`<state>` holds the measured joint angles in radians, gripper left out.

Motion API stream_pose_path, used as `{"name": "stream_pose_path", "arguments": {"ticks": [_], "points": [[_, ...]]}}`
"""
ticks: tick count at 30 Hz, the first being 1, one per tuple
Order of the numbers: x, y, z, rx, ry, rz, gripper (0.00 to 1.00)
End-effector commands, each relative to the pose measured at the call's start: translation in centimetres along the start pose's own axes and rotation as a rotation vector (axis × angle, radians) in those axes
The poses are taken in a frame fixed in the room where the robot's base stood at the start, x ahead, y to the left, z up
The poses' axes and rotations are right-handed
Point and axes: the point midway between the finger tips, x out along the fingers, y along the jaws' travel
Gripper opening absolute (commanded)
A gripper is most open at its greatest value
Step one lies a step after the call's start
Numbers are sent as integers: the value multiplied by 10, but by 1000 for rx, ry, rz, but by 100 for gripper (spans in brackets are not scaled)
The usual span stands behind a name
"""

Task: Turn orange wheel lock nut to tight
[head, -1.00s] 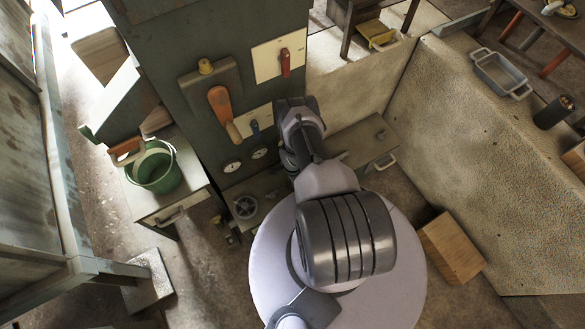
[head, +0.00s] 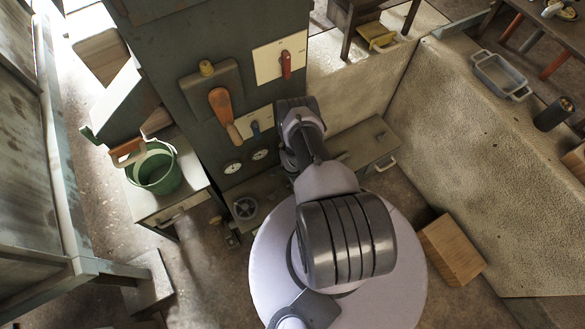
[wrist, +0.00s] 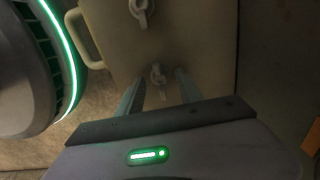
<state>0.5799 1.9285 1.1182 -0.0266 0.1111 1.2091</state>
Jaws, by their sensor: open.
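In the wrist view, a beige panel shows two grey wing-shaped nuts. The lower nut (wrist: 158,75) sits in front of my gripper (wrist: 158,92), between the lines of its two fingers. The upper nut (wrist: 143,9) is at the top edge. My gripper is open, with a finger on either side of the lower nut; I cannot tell whether they touch it. No orange wheel shows, so I cannot tell which nut belongs to it. In the head view my arm hides the gripper and the nuts.
A green bucket (head: 157,172) stands at left. A wooden block (head: 452,250) lies at right. A handle (wrist: 82,40) is at the panel's left.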

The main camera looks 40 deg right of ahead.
Motion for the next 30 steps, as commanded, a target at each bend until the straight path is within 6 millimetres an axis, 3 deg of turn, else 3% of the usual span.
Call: {"name": "stream_pose_path", "arguments": {"ticks": [15,21,30], "points": [[-148,-1,0,0,0,-1,43],[-170,0,0,0,0,0,43],[-170,0,0,0,0,0,43]]}}
